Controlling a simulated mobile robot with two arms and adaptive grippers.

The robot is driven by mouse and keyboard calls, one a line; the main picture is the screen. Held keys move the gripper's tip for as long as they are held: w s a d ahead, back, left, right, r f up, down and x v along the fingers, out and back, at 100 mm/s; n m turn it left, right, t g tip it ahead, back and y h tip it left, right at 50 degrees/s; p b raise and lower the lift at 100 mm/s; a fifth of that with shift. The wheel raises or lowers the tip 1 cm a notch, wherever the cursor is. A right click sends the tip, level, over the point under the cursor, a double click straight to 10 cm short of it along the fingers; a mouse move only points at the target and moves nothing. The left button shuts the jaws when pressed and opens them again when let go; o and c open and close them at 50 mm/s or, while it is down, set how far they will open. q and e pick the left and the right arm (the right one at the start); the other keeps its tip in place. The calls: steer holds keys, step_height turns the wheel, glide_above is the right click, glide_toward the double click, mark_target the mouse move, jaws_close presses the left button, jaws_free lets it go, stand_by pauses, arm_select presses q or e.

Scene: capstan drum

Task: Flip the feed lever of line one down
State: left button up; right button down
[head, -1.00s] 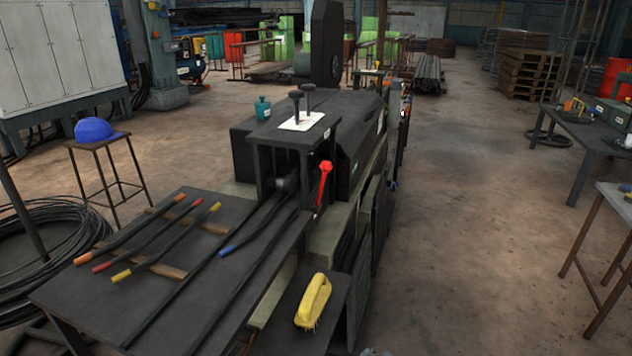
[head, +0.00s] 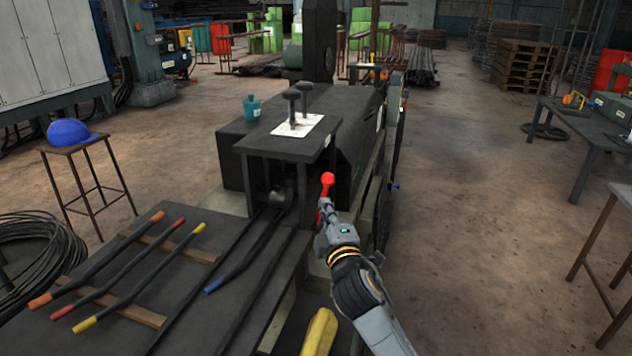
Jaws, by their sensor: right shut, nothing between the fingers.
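A red lever (head: 327,188) with a round knob stands upright at the right front corner of the black machine (head: 290,140). My right gripper (head: 322,222) comes in from the lower right and is shut and empty. Its tip is at the lower part of the red lever in the picture and hides the lever's foot. I cannot tell whether it touches the lever. My left gripper is not in view.
Several rods with coloured ends lie on the dark table (head: 130,270) at the left. Two black knobs (head: 298,105) and a teal bottle (head: 252,107) stand on the machine.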

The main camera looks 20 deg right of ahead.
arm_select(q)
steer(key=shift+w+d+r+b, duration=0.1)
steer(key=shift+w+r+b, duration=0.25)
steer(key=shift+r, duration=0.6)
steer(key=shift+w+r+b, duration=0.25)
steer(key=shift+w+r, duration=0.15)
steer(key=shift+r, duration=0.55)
arm_select(e)
steer(key=w, duration=1)
steer(key=shift+d+r, duration=0.35)
steer(key=shift+r, duration=0.1)
steer(key=shift+d, duration=0.15)
